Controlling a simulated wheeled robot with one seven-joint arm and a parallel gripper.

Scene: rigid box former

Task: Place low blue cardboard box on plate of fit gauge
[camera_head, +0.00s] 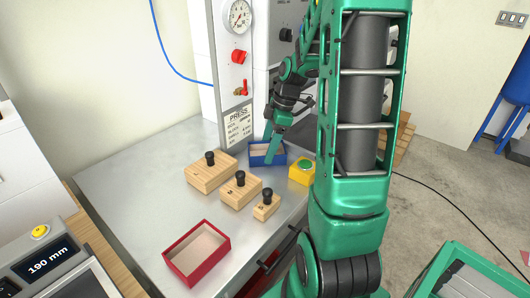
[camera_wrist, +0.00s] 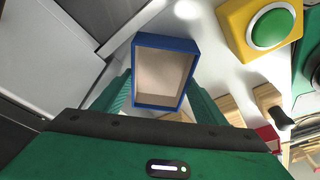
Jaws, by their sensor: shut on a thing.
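The low blue cardboard box (camera_head: 267,160) is open on top with a beige inside, and sits at the back of the metal table by the press. It also shows in the wrist view (camera_wrist: 165,42). My gripper (camera_head: 270,154) is shut on it, with green fingers on either side of the box in the wrist view (camera_wrist: 160,92). I cannot tell whether the box touches the table. A grey device with a "190 mm" display (camera_head: 48,262) stands at the lower left, cut off by the frame; it may be the fit gauge. Its plate is not clearly seen.
Wooden blocks with black knobs (camera_head: 210,175) stand left of my arm. A yellow box with a green button (camera_head: 302,171) is right of the blue box. A red box (camera_head: 197,253) lies near the table's front. The table's left part (camera_head: 130,190) is clear.

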